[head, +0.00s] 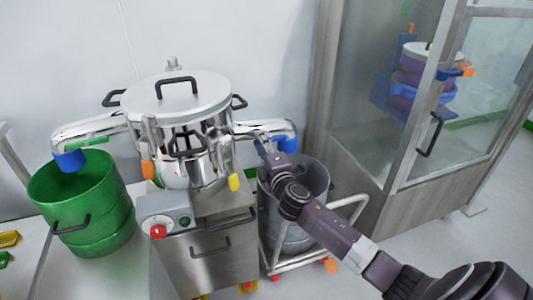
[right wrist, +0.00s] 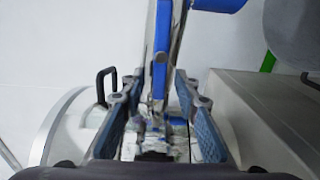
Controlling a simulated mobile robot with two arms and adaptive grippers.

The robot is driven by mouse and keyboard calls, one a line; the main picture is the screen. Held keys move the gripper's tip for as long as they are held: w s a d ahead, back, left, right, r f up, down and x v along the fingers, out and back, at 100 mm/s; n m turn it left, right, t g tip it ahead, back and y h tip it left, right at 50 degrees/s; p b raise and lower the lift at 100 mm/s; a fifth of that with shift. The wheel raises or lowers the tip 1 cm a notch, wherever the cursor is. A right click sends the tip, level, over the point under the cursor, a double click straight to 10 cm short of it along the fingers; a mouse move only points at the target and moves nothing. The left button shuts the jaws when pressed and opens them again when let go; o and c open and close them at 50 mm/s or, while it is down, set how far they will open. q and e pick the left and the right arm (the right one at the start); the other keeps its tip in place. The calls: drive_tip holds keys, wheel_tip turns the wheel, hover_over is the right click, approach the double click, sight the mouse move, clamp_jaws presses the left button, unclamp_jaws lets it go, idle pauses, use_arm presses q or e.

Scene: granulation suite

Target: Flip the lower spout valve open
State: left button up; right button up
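The round steel machine (head: 180,100) stands on a steel cabinet and has a chrome spout on each side. The left spout (head: 90,128) ends in a blue cuff over a green drum. The right spout (head: 255,129) reaches over a grey bin, its end partly hidden by my right gripper (head: 268,147). In the right wrist view, the gripper (right wrist: 160,130) has its two fingers apart, on either side of shiny metal. A narrow blue bar (right wrist: 160,70) runs beyond them; I cannot tell whether it is the valve lever or is touched. My left gripper is out of view.
The green drum (head: 85,215) stands at the left. The grey bin (head: 300,185) sits on a white-railed trolley below my right arm. A control box (head: 168,212) with a red knob is at the machine's front. A glazed cabinet (head: 400,150) stands close at right.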

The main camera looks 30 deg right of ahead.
drive_tip(key=v, duration=1.1)
drive_tip(key=shift+s, duration=0.2)
drive_tip(key=shift+a, duration=0.1)
